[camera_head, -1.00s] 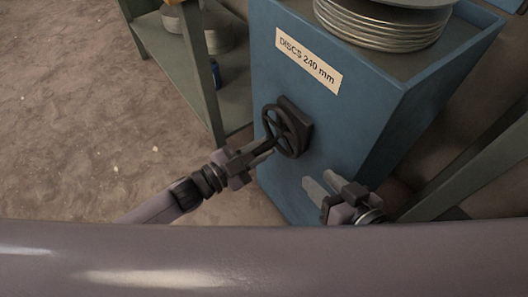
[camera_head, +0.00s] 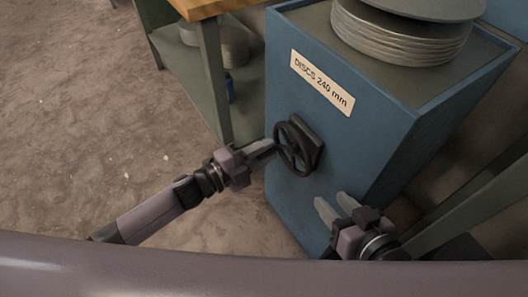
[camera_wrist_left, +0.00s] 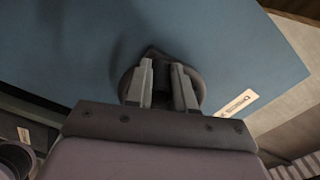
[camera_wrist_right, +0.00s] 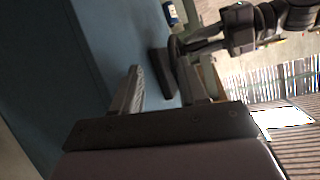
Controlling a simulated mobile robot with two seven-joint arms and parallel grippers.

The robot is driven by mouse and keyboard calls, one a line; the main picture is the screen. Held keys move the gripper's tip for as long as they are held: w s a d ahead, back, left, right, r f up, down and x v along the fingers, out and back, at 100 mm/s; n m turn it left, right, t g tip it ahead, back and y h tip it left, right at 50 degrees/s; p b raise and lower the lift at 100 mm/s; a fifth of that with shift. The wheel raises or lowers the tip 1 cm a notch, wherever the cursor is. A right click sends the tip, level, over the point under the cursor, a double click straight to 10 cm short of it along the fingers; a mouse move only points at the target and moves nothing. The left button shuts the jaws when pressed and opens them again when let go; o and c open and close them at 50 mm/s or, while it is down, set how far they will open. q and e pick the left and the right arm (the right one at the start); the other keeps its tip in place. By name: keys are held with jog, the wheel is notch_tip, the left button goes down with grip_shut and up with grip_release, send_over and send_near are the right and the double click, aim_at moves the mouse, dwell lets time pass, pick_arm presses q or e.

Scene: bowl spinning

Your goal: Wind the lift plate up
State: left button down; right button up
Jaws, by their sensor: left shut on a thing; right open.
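The black handwheel (camera_head: 296,148) sits on the front of the blue cabinet (camera_head: 345,135). My left gripper (camera_head: 271,148) is shut on the handwheel at its left side. In the left wrist view the handwheel (camera_wrist_left: 152,52) shows between and behind the fingers; the exact gripped part is hidden. My right gripper (camera_head: 333,206) is open and empty, below and right of the handwheel, close to the cabinet front. A stack of grey discs (camera_head: 400,35) stands on the cabinet top; I cannot make out the lift plate under it.
A label reading "DISCS 240 mm" (camera_head: 321,82) is on the cabinet front. A green bench with a wooden top (camera_head: 205,8) stands at the left, with a blue item (camera_head: 230,90) on its lower shelf. The floor (camera_head: 90,120) at left is clear.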

dwell(0.4)
pick_arm(q)
jog(key=c, duration=1)
grip_release()
jog(key=shift+a, duration=0.1)
jog(key=shift+p+v, duration=0.85)
jog(key=shift+v, duration=2.7)
